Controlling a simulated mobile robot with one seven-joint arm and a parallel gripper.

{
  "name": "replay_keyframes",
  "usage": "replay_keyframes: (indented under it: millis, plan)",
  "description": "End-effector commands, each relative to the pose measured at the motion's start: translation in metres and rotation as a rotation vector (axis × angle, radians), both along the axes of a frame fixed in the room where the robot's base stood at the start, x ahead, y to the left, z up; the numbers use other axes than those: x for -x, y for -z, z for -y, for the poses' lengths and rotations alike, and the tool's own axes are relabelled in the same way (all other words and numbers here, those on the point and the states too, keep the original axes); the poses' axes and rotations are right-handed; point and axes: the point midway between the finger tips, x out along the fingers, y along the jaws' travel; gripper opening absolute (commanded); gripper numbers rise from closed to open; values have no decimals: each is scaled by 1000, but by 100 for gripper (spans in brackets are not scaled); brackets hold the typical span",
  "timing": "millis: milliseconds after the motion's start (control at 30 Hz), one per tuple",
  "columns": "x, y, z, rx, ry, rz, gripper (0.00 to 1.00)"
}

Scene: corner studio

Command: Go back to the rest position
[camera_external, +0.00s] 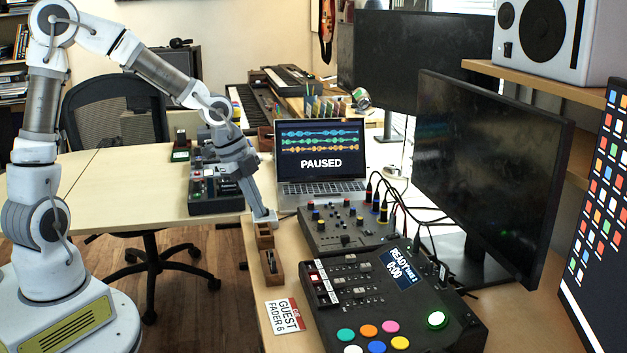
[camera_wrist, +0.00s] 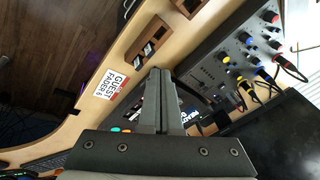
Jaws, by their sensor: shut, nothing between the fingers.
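My gripper (camera_external: 266,217) is shut and empty. In the external view it points down above the left edge of the desk, by a small wooden block with slots (camera_external: 264,236) and left of the small mixer (camera_external: 345,226). I cannot tell whether its tips touch anything there. In the wrist view my gripper (camera_wrist: 162,72) shows its two fingers pressed together. The wooden holder (camera_wrist: 150,48) and the white "GUEST FADER 6" card (camera_wrist: 110,84) lie beyond the fingertips.
A large control console (camera_external: 395,300) with coloured buttons and a "READY" screen stands in front. A laptop (camera_external: 321,160) reading "PAUSED" stands behind the mixer. Dark monitors (camera_external: 485,170) stand at right. A second desk (camera_external: 130,185) and a chair (camera_external: 115,110) stand at left.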

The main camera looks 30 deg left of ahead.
Motion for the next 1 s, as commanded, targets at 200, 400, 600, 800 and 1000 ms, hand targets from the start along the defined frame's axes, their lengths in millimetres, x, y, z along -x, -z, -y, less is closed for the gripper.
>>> replay_keyframes:
  millis: [200, 400, 600, 800, 1000]
  plan:
    - [17, -36, -77, -73, -400, 27, 0]
    - [46, -72, -137, -35, -789, 61, 0]
    - [88, -103, -185, 97, -1166, 74, 0]
    - [128, -117, -216, 270, -1463, 46, 0]
    - [156, -138, -230, 414, -1653, -9, 0]
